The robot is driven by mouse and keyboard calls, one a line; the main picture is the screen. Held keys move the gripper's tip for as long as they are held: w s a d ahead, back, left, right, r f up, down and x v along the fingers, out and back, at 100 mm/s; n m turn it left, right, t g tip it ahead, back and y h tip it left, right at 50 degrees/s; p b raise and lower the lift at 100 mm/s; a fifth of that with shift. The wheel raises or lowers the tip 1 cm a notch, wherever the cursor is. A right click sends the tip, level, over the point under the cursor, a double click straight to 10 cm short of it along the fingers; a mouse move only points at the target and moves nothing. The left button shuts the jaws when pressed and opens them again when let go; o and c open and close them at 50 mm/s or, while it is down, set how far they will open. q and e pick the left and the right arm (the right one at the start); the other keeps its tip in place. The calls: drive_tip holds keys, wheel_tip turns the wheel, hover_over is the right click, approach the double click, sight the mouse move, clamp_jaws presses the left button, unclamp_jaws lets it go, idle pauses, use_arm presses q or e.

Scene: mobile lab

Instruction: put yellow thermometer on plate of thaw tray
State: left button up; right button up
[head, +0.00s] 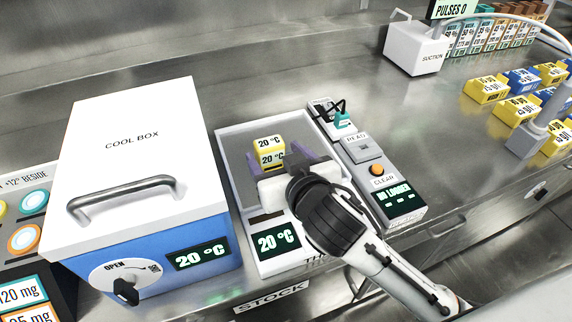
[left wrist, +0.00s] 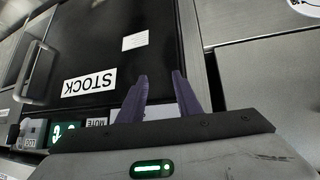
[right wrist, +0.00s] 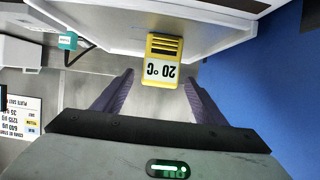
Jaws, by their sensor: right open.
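The yellow thermometer (head: 268,146), a small block reading 20 °C, is on the grey metal plate of the white-rimmed thaw tray (head: 228,138). It also shows in the right wrist view (right wrist: 163,47). My right gripper (head: 287,163) is over the front of the tray, open. In the right wrist view its purple fingers (right wrist: 160,80) are apart, with the thermometer centred between and just beyond their tips; I see no clear contact. My left gripper (left wrist: 157,80) is open and empty, facing the cabinet front below the counter. It is outside the head view.
The blue and white cool box (head: 135,150) stands close to the left of the tray. A control strip (head: 365,153) with a small teal-clipped item (head: 342,121) borders the right. The suction unit (head: 414,48) and several yellow and blue boxes (head: 487,89) stand farther right.

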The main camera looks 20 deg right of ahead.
drive_tip(key=v, duration=0.7)
drive_tip(key=shift+s+r, duration=0.2)
drive_tip(key=shift+s, duration=0.15)
idle(1.5)
